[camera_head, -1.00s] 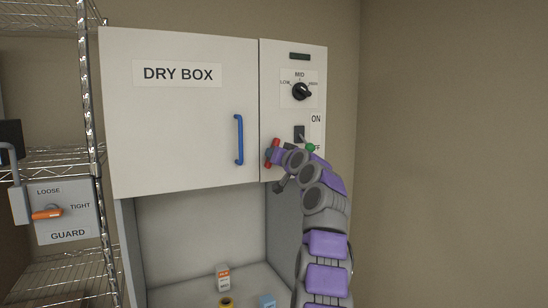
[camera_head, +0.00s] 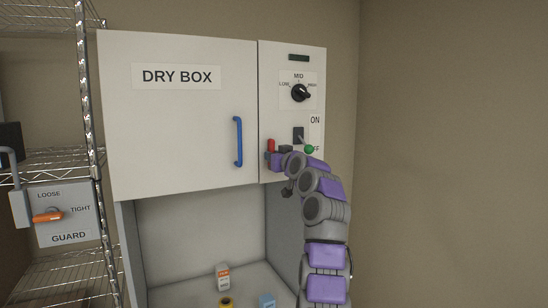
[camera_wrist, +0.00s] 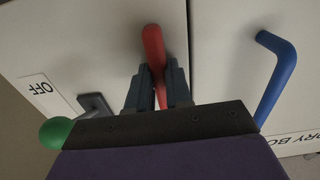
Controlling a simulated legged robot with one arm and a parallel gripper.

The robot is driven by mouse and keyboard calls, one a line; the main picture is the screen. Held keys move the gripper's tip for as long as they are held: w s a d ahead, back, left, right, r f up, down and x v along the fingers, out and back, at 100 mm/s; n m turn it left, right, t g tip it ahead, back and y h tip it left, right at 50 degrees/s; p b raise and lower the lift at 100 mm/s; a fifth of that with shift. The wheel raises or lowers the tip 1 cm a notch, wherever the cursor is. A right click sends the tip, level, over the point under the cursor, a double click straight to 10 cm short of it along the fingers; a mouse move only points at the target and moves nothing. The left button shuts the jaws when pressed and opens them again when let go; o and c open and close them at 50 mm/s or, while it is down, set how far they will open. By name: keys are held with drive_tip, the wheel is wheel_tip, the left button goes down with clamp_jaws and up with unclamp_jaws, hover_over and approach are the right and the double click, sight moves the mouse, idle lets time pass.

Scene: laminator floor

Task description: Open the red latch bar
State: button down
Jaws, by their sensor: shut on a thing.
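The red latch bar (camera_head: 271,144) is on the right panel of the dry box, beside the door seam and right of the blue handle. It looks about upright in the head view, its lower part hidden by my gripper. My gripper (camera_head: 272,158) is at the bar. In the wrist view, the red bar (camera_wrist: 153,42) passes between the two dark fingers of my gripper (camera_wrist: 160,84), which are shut on it. The dry box door (camera_head: 180,120) is closed.
The blue handle (camera_head: 238,141) is left of my gripper. A switch with a green-tipped lever (camera_head: 309,149) is close above my forearm, and a dial (camera_head: 300,92) is higher. A wire shelf with a guard panel (camera_head: 65,213) stands left. Small containers, including an orange-and-white one (camera_head: 223,277), stand below.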

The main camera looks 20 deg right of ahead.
drive_tip(key=shift+r, duration=0.15)
drive_tip(key=c, duration=1.4)
unclamp_jaws()
drive_tip(key=shift+o, duration=0.7)
drive_tip(key=shift+w, duration=0.2)
drive_tip(key=shift+o, duration=1.1)
drive_tip(key=shift+d+f, duration=0.1)
drive_tip(key=shift+f, duration=0.1)
drive_tip(key=shift+s, duration=0.2)
drive_tip(key=s+b, duration=0.8)
drive_tip(key=s, duration=0.9)
drive_tip(key=shift+d, duration=0.35)
